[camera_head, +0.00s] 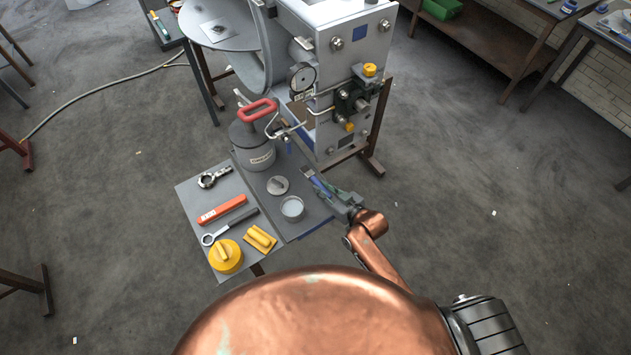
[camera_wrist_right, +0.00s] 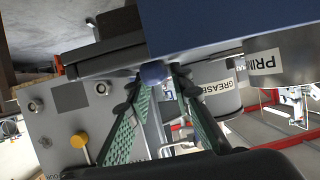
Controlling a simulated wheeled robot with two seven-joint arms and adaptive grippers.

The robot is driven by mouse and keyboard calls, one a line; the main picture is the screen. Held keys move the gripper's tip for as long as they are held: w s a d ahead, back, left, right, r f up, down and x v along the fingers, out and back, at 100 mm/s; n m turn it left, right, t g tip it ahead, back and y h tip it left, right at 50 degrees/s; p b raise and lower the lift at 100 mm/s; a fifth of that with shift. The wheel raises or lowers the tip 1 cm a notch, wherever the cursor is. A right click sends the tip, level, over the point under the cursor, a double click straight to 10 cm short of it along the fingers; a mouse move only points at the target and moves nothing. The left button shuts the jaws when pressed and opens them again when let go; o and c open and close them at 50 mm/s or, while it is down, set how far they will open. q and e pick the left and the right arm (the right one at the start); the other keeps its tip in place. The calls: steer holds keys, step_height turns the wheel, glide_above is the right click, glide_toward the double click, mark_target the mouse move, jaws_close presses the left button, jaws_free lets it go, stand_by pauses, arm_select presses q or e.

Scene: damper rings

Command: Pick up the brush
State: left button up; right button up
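The brush seems to be the blue-handled thing (camera_head: 319,186) at the right edge of the grey shelf in the head view; its bristles cannot be made out. My right gripper (camera_head: 327,185) reaches in from the right at that spot, its green-padded fingers beside the blue. In the right wrist view the fingers (camera_wrist_right: 163,78) stand apart, with a rounded blue end (camera_wrist_right: 153,73) near their tips. A large blue surface (camera_wrist_right: 225,22) fills the top of that view. No firm hold shows. My left gripper is not in view.
An open cup (camera_head: 292,208), a round lid (camera_head: 277,185) and a grey can with a red handle (camera_head: 253,145) stand on the shelf. Beside it a tray holds a red bar (camera_head: 222,209), a wrench (camera_head: 229,228) and yellow pieces (camera_head: 226,256). The machine (camera_head: 335,60) stands behind.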

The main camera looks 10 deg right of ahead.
steer(key=shift+c, duration=0.3)
steer(key=c, duration=0.3)
jaws_close()
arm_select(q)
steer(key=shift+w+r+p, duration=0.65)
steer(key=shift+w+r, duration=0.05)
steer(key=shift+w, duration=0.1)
arm_select(e)
step_height(320, 180, up, 10)
